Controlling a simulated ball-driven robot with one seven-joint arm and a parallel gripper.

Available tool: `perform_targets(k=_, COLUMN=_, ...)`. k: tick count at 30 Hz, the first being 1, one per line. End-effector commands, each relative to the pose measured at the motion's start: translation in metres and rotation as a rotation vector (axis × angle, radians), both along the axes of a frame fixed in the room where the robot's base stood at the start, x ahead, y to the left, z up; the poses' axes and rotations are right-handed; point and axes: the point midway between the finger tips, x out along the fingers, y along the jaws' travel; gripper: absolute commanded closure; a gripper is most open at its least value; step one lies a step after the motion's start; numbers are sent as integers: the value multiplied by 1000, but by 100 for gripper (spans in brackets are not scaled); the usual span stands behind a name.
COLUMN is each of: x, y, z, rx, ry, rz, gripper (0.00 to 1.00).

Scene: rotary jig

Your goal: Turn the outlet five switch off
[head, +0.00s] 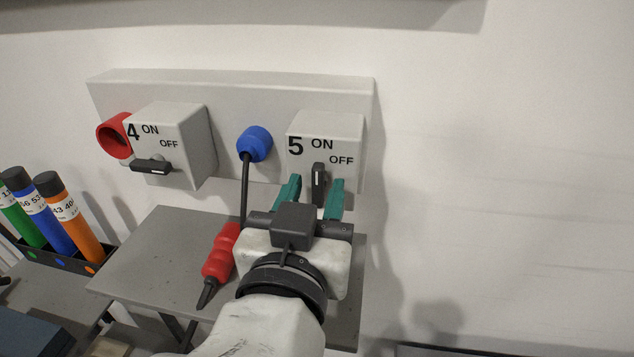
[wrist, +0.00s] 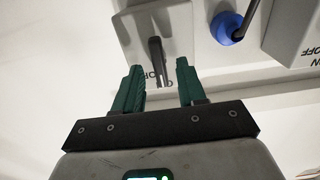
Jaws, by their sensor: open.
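The outlet five box (head: 325,130) is grey, marked 5, ON and OFF, on the wall panel. Its black switch lever (head: 318,182) stands upright, its upper end below the ON mark and left of OFF. My gripper (head: 315,193) is open, with one green finger on each side of the lever in the head view. In the wrist view, the lever (wrist: 156,50) also shows between the tips of my gripper (wrist: 160,67), with gaps on both sides. I cannot tell whether either finger touches it. The lower end of the lever is partly hidden in the head view.
Outlet four (head: 180,130), with a horizontal lever, is to the left. A blue plug (head: 255,144) with a black cable hangs between the outlets. A red connector (head: 221,255) lies beside my wrist on the grey shelf (head: 150,255). The wall at right is bare.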

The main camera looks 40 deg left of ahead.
Motion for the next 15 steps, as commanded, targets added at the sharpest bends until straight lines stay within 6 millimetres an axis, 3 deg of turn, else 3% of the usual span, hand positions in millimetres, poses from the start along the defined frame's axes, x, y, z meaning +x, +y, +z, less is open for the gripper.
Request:
perform_targets(k=11, x=5, y=3, z=0, rx=1, ry=0, rz=0, gripper=60)
perform_targets(k=15, x=5, y=3, z=0, rx=1, ry=-1, rz=0, gripper=72)
